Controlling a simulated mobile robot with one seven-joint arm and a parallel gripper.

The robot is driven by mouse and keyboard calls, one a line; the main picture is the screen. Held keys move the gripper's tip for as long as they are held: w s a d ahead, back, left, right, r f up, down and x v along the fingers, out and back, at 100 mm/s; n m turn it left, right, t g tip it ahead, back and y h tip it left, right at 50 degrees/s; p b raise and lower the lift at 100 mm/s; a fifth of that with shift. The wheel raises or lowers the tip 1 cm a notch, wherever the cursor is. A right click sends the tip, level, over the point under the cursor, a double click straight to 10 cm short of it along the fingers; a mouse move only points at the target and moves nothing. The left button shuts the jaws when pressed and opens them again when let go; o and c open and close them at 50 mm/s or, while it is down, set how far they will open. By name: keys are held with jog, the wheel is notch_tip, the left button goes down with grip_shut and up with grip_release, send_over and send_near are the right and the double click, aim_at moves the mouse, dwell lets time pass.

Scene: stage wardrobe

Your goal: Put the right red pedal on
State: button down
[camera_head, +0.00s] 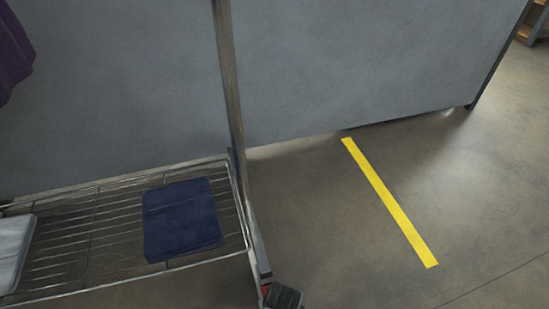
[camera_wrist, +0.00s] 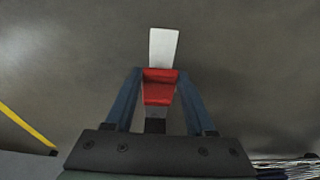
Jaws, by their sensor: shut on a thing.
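In the wrist view, my gripper (camera_wrist: 160,74) has its two blue fingers on either side of a red pedal (camera_wrist: 159,88) and is shut on it. A pale flat piece (camera_wrist: 164,48) extends beyond the pedal, and a dark part shows below it. In the head view, a small patch of the red pedal (camera_head: 266,289) shows at the foot of the clothes rack's right upright, at the bottom edge. A dark blocky part (camera_head: 286,297) sits beside it; I cannot tell whether it is a caster or my gripper. The pedal's tilt is unclear.
The rack's wire shelf (camera_head: 110,222) holds a folded navy cloth (camera_head: 181,218) and a pale folded cloth (camera_head: 12,252). The metal upright (camera_head: 232,100) rises at its right end. A grey panel stands behind. The floor around the yellow strip (camera_head: 390,203) is clear.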

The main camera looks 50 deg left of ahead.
jog(key=shift+s+d+f+t+y, duration=0.15)
jog(key=shift+f+t+y, duration=0.1)
jog(key=shift+y, duration=0.35)
jog(key=shift+d+f+t+y, duration=0.15)
jog(key=shift+t+y, duration=0.1)
jog(key=shift+y, duration=0.85)
jog(key=shift+c, duration=1.2)
grip_release()
jog(key=p+v, duration=0.8)
jog(key=v, duration=0.5)
jog(key=shift+s+p, duration=0.15)
jog(key=shift+p, duration=0.15)
jog(key=shift+f, duration=0.15)
